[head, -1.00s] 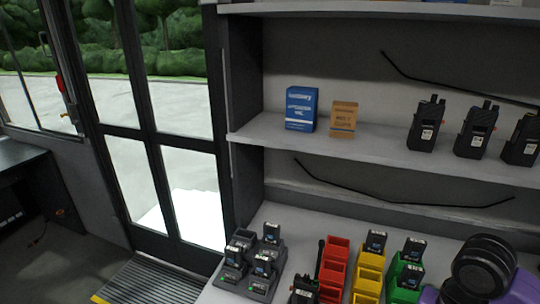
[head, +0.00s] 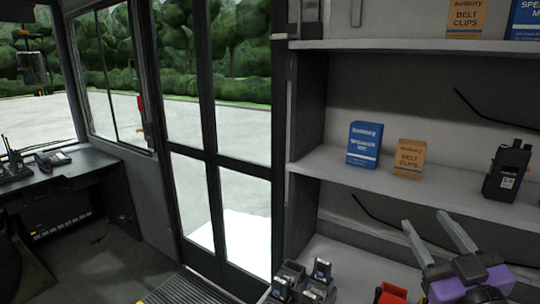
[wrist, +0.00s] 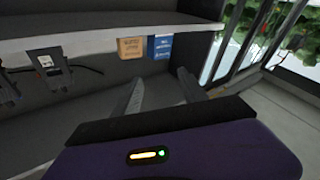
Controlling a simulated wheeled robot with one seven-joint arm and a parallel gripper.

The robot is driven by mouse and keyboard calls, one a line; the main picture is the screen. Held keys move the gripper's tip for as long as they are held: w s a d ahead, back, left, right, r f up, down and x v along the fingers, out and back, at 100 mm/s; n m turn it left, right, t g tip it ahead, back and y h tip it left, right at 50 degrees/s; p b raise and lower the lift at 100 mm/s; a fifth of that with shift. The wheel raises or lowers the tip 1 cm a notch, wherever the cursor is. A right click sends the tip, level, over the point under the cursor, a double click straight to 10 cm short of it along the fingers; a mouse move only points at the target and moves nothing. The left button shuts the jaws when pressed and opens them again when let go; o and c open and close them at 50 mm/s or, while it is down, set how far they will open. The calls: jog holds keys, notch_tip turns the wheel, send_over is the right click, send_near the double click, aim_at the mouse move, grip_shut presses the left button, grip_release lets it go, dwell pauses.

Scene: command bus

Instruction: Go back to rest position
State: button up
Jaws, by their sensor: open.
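My gripper (head: 436,243) is at the lower right of the head view, with two grey fingers spread apart and nothing between them. It is in front of the shelving, above the lower counter and below the middle shelf's level. In the wrist view my gripper (wrist: 160,92) also shows open and empty, its fingers pointing toward the shelving under the shelf edge.
The middle shelf (head: 430,194) holds a blue box (head: 365,144), an orange box (head: 409,158) and a black radio (head: 508,170). A charger with batteries (head: 300,285) and a red bin (head: 390,293) are on the counter below. A glass door (head: 205,150) is left of the shelving.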

jog(key=s+a+f+m+g, duration=0.1)
jog(key=s+a+f, duration=0.2)
jog(key=s+f, duration=0.4)
jog(key=s+a+f+m+g, duration=0.1)
jog(key=s+f, duration=0.7)
jog(key=s, duration=1)
jog(key=s+a+f+m+g, duration=0.1)
jog(key=s+a+f+g, duration=0.2)
jog(key=s, duration=1)
notch_tip(320, 180, down, 5)
jog(key=shift+s+a+f+m, duration=0.1)
jog(key=shift+s+a+m, duration=0.25)
jog(key=shift+a, duration=0.7)
